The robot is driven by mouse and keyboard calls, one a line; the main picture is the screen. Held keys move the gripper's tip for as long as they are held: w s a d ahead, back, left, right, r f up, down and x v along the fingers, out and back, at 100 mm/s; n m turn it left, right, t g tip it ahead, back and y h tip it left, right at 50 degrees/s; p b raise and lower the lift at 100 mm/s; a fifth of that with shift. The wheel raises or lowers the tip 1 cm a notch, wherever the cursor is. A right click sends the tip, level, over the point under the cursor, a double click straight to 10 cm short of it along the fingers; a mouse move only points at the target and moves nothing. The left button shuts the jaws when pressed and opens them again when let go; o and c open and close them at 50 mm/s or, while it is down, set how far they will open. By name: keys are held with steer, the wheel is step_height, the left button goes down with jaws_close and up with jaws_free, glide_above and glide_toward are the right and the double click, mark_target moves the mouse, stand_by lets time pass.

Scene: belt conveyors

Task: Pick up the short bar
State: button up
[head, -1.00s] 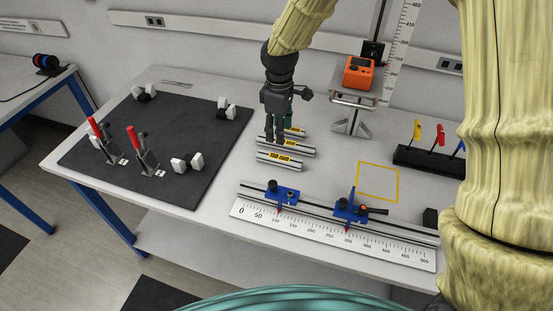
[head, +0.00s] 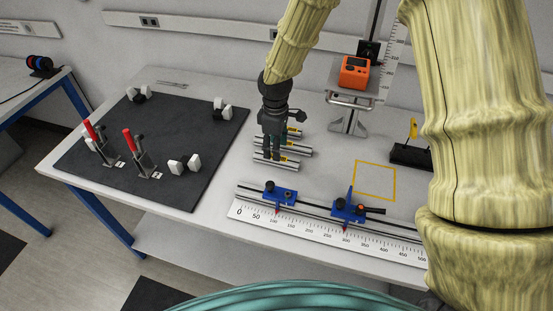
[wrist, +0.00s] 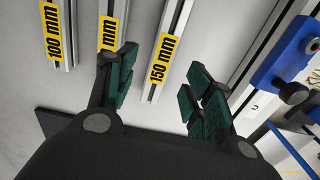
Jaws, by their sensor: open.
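Three silvery bars with yellow labels lie side by side on the table. The bar labelled 100 mm (wrist: 57,38) is at the left of the wrist view; it seems to be the back bar (head: 294,132) in the head view. The middle bar (wrist: 111,35) has its number partly hidden by a finger. The 150 mm bar (wrist: 164,52) seems to be the front one (head: 287,163). My gripper (wrist: 162,70) is open and empty, its green-padded fingers on either side of the 150 mm bar's near end. In the head view my gripper (head: 270,155) covers the bars' left parts.
A long ruler (head: 320,239) with blue stops (head: 280,194) lies in front of the bars. A dark board (head: 150,180) with red-handled clamps is at left. A yellow outlined square (head: 375,181) and an orange device (head: 355,72) are at right.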

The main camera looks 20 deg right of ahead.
mark_target(286, 162)
steer(key=shift+s+d+f+p, duration=0.15)
steer(key=shift+f+p, duration=0.7)
steer(key=shift+f, duration=1.35)
jaws_close()
